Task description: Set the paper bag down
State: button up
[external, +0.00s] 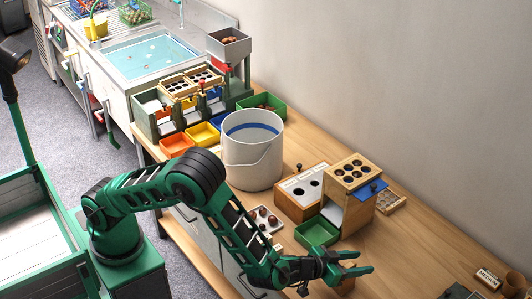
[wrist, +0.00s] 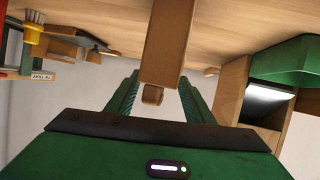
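The brown paper bag (external: 346,286) is at the lower middle of the external view, with my gripper (external: 358,262) around its upper part. In the wrist view the bag (wrist: 172,45) fills the space between the two fingertips of my gripper (wrist: 160,84), and both fingers appear to touch its sides. The bag runs out of the top of the wrist view. My fingers hide part of it in the external view, and I cannot tell whether its base touches the wooden table.
A green tray (external: 317,232) and a wooden box with holes (external: 352,172) stand just behind my gripper. A white tray with chestnuts (external: 278,226) lies to the left, near a white bucket (external: 252,160). The table (external: 425,235) to the right is mostly clear; small items stand at the far right.

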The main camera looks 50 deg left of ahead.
jog(key=shift+r, duration=0.1)
jog(key=v, duration=1.2)
jog(key=s+a+r+g+y, duration=0.1)
jog(key=a+g, duration=0.1)
jog(key=a, duration=0.6)
jog(key=s+a+r+n+g+y, duration=0.1)
jog(key=a+r+g, duration=0.15)
jog(key=a, duration=0.45)
jog(key=s+a+r+g+y, duration=0.1)
jog(key=a+g, duration=0.2)
jog(key=a, duration=0.5)
jog(key=s+a+r+m+g, duration=0.3)
jog(key=s+a, duration=0.4)
jog(key=s, duration=0.4)
jog(key=s+a+r+m+g, duration=0.2)
jog(key=s+a, duration=0.5)
jog(key=s, duration=0.5)
jog(key=shift+s+a+r+m+g, duration=0.35)
jog(key=shift+a+r+m+g, duration=0.1)
jog(key=shift+r, duration=0.2)
